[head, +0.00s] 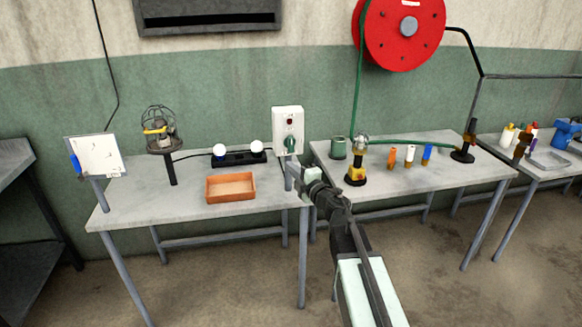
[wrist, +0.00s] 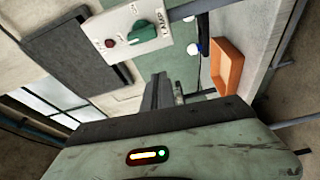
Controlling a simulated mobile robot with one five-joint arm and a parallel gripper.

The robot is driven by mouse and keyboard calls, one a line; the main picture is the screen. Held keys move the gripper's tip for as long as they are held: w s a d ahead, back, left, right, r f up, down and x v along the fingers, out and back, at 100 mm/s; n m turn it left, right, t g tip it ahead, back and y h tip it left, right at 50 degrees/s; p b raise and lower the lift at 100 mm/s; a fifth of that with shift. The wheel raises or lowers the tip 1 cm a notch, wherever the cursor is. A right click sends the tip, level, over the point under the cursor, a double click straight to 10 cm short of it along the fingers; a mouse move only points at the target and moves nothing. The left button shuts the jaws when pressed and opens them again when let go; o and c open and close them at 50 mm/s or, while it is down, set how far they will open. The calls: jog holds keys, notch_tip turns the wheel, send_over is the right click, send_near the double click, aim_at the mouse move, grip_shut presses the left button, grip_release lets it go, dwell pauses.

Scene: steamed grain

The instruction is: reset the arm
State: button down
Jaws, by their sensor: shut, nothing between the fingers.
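My gripper (head: 291,170) is in front of the right end of the left table, close to the white switch box (head: 288,124) in the head view. In the wrist view my gripper (wrist: 160,88) is shut and holds nothing. The switch box also shows in the wrist view (wrist: 123,27), with a green rotary knob (wrist: 141,32) and a red lamp (wrist: 110,43). The gripper looks apart from the knob, though the exact gap is hard to tell.
A red hose reel (head: 372,38) hangs above.

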jog(key=d+r+m+t+h+p, duration=0.2)
jog(key=d+r+m+h+p, duration=0.45)
jog(key=d+m, duration=0.25)
jog(key=s+d+f+m+g+h+p, duration=0.2)
jog(key=s+d+f+m+g+h, duration=0.3)
jog(key=d+f+m+h, duration=0.4)
jog(key=s+a+f+m+g+y, duration=0.2)
jog(key=s+f+g, duration=0.4)
jog(key=s, duration=0.5)
jog(key=s+a+f+m+g+y, duration=0.2)
jog(key=s+f+g, duration=0.5)
jog(key=s, duration=0.5)
jog(key=shift+a+f+m+y, duration=0.15)
jog(key=shift+a+m+y, duration=0.4)
jog(key=shift+y, duration=0.7)
